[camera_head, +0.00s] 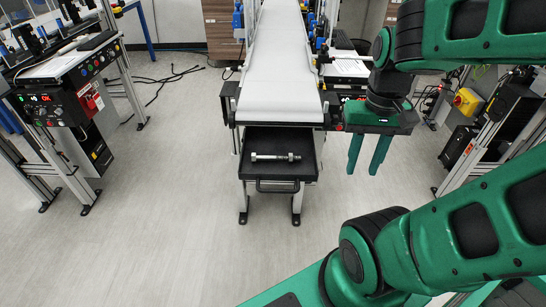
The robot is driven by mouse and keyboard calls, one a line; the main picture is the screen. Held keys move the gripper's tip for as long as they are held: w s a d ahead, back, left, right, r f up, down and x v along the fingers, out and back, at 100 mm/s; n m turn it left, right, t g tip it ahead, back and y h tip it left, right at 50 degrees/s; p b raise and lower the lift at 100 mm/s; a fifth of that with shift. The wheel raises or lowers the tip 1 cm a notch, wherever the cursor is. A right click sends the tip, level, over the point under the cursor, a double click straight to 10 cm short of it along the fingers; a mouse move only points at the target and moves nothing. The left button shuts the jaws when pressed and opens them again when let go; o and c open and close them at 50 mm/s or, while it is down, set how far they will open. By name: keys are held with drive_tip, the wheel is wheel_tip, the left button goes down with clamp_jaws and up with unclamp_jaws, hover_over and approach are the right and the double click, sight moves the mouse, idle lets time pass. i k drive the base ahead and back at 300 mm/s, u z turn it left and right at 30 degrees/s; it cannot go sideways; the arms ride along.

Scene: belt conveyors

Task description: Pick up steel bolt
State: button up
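The steel bolt (275,157) lies flat, running left to right, in a black tray (278,174) below the near end of the white conveyor. It has a nut near its right end. My gripper (366,172) is to the right of the tray, pointing down. Its two green fingers are apart with nothing between them. It does not touch the bolt or the tray.
The white conveyor belt (279,60) runs away behind the tray. A control cabinet (65,95) stands at the left. Machine frames with a yellow emergency-stop box (467,102) stand at the right. The floor (165,220) in front and to the left is clear.

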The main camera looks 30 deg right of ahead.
sight(255, 157)
drive_tip(key=k, duration=0.5)
drive_tip(key=u, duration=2.85)
drive_tip(key=k, duration=0.35)
drive_tip(key=z, duration=2.65)
